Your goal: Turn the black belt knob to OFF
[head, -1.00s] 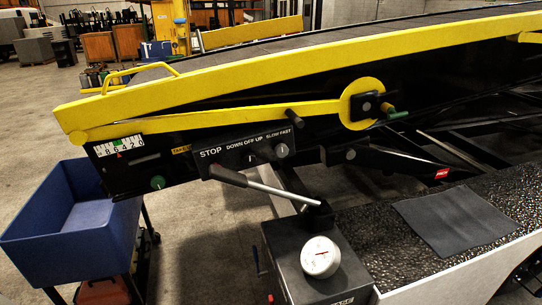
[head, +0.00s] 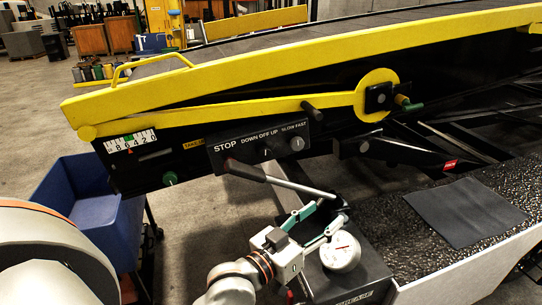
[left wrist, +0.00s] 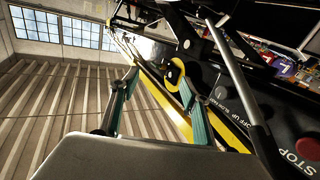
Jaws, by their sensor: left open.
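The black belt knob (head: 266,152) sits on the black control panel (head: 228,160) under the label DOWN OFF UP. It is too small and dark for me to tell where it points. My left gripper (head: 332,208) is open and empty, in front of and below the panel, to the lower right of the knob, not touching it. In the left wrist view its two spread fingers (left wrist: 158,80) have nothing between them. That view shows the panel (left wrist: 270,120) at the right edge, with its red stop button (left wrist: 303,148); I cannot make out the belt knob there.
A lever with a dark handle (head: 245,170) slants from below the panel toward my left gripper. A grey speed knob (head: 297,144) sits right of the belt knob. A round white gauge (head: 341,251) stands beside my fingers. A blue bin (head: 90,205) is at left.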

